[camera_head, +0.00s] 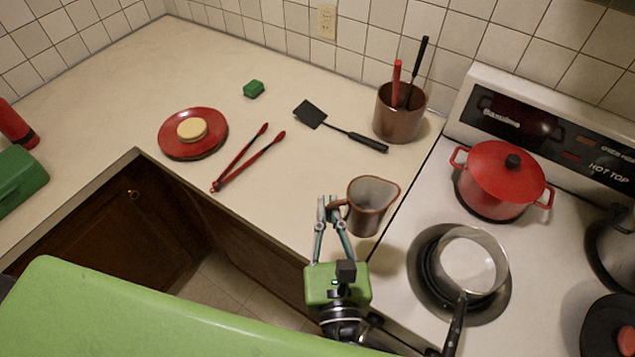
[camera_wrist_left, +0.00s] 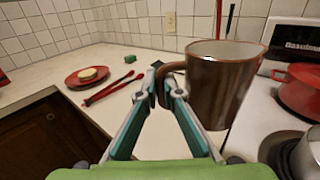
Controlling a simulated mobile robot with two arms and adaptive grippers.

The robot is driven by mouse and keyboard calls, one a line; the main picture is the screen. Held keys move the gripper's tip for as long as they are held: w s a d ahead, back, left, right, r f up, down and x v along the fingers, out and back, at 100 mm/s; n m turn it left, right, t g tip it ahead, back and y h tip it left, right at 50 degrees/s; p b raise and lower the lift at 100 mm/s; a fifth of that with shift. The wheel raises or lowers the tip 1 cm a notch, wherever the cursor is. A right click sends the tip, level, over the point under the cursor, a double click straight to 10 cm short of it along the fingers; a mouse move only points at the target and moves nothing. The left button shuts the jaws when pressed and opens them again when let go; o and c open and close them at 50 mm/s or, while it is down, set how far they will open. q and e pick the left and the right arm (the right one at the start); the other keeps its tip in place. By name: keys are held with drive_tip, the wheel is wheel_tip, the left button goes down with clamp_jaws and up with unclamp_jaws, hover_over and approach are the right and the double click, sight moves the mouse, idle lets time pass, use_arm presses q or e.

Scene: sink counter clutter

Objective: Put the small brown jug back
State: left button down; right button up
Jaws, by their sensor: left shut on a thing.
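The small brown jug (camera_head: 367,212) is upright near the counter's front edge, just left of the stove. It has a pale inside and a handle on its left side. My left gripper (camera_head: 329,208) is shut on that handle, reaching in from the front. In the left wrist view the jug (camera_wrist_left: 222,88) fills the right of centre, with the fingertips (camera_wrist_left: 164,84) at its handle. I cannot tell whether its base touches the counter. My right gripper is not in view.
A brown crock (camera_head: 398,118) with utensils stands at the back. A black spatula (camera_head: 345,128), red tongs (camera_head: 247,158), a green sponge (camera_head: 253,89) and a red plate (camera_head: 181,151) lie on the counter. The stove holds a red pot (camera_head: 500,178) and a saucepan (camera_head: 471,264).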

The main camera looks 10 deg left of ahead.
use_arm(q)
drive_tip(key=w+a+f+b, duration=0.7)
drive_tip(key=w+a+f, duration=0.2)
drive_tip(key=shift+a+b, duration=0.1)
drive_tip(key=shift+b, duration=0.2)
drive_tip(key=shift+w+a+f, duration=0.1)
drive_tip(key=shift+a+f, duration=0.05)
drive_tip(key=shift+f, duration=0.05)
wheel_tip(320, 180, down, 3)
drive_tip(key=b, duration=0.3)
drive_tip(key=shift+w+a+b, duration=0.1)
drive_tip(key=shift+w+b, duration=0.05)
drive_tip(key=shift+b, duration=0.2)
drive_tip(key=shift+f+b, duration=0.25)
drive_tip(key=shift+b, duration=0.1)
drive_tip(key=shift+r, duration=0.1)
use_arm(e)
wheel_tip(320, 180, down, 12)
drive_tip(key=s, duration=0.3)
